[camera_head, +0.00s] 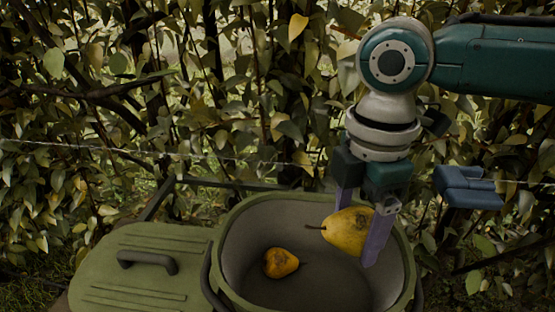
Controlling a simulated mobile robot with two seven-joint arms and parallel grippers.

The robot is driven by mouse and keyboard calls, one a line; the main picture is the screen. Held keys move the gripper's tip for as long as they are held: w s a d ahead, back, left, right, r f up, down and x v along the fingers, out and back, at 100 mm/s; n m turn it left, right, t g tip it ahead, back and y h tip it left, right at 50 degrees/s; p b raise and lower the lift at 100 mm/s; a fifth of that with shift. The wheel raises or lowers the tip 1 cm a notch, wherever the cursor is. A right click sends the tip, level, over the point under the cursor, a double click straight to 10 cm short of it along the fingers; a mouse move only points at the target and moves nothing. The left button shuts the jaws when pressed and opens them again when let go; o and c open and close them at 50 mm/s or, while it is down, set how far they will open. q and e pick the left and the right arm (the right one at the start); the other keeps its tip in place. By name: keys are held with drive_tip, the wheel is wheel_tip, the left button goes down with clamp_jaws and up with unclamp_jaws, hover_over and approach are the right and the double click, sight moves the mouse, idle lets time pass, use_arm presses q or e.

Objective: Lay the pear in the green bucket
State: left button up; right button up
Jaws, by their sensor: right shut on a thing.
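My right gripper (362,225) comes in from the upper right and points down over the green bucket (230,222). Its fingers are shut on a yellow pear (347,231). The pear lies sideways between them, with its stem end toward the left. The held pear is over the right part of the bucket's opening; its exact height above the floor is hard to tell. A second, smaller yellow pear with a dark patch (280,263) lies on the bucket's floor, left of the held one. My left gripper is not in view.
A green lid (135,268) with a dark handle lies left of the bucket. Leafy branches (130,110) fill the background, with a thin wire crossing them. The bucket floor is bare around the lying pear.

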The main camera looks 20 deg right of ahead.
wheel_tip(320, 180, down, 4)
drive_tip(key=b, duration=0.3)
drive_tip(key=shift+r+b, duration=0.2)
drive_tip(key=shift+b, duration=0.15)
wheel_tip(320, 180, down, 16)
drive_tip(key=b, duration=0.9)
drive_tip(key=shift+r+b, duration=0.25)
drive_tip(key=shift+b, duration=0.1)
drive_tip(key=shift+f, duration=0.1)
drive_tip(key=shift+f+b, duration=0.3)
drive_tip(key=shift+f, duration=0.15)
drive_tip(key=o, duration=1.4)
